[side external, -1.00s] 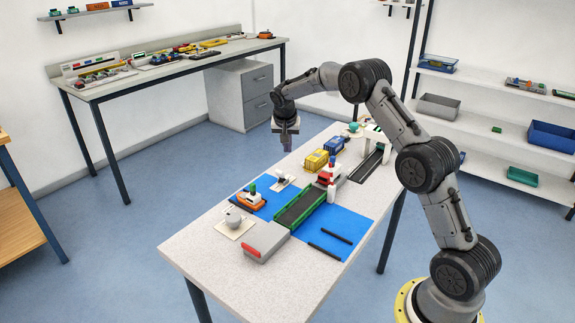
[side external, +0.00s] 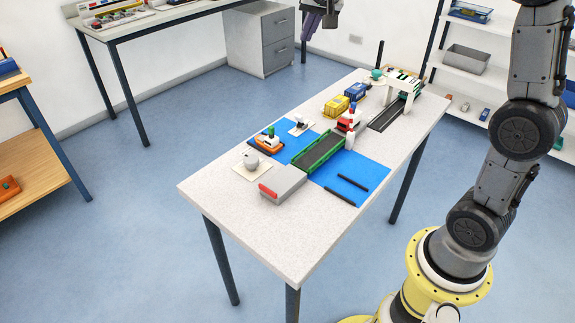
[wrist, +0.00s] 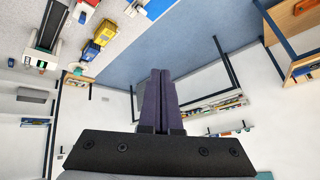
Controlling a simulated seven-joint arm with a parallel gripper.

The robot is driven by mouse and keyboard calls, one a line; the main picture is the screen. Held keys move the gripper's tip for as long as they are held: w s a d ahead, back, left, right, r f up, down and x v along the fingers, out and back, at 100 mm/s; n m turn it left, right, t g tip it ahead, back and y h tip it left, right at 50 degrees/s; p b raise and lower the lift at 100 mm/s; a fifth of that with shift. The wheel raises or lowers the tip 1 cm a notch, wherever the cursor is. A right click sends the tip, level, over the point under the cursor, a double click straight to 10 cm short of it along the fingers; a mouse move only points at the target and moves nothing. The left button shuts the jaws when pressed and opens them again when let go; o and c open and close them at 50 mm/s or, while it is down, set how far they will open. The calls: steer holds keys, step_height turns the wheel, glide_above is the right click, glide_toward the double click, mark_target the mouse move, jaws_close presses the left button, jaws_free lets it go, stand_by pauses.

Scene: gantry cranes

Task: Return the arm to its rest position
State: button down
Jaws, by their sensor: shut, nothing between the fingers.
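My gripper (side external: 318,22) is at the top edge of the side external view, raised high above and beyond the far side of the work table. Only its lower part shows there. In the wrist view its two dark fingers (wrist: 160,100) are together, shut and empty. My arm stands upright at the right, and its upper part is cut off by the frame. No object touches the gripper.
The work table (side external: 235,205) holds a green-edged conveyor (side external: 319,152), a yellow truck (side external: 336,106), a blue truck (side external: 355,91), an orange boat (side external: 268,142) and a white gantry crane (side external: 403,84). A back bench (side external: 160,22) and right shelves (side external: 480,75) stand apart. Air around the gripper is clear.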

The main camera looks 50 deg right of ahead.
steer(key=s+a+r+n+t+y, duration=0.1)
steer(key=s+a+r, duration=0.15)
steer(key=s, duration=0.35)
steer(key=s+a+r+n, duration=0.1)
steer(key=s+a, duration=0.3)
steer(key=s, duration=0.2)
steer(key=s+a+f+n+y, duration=0.1)
steer(key=s+a+f+n, duration=0.2)
steer(key=s+f, duration=0.3)
steer(key=s+a+f+n+g+y, duration=0.1)
steer(key=s+f+n, duration=0.3)
steer(key=s, duration=0.9)
step_height(320, 180, down, 2)
steer(key=shift+a+f+n+g+y, duration=0.3)
steer(key=shift+a+n, duration=0.1)
steer(key=shift+a, duration=0.5)
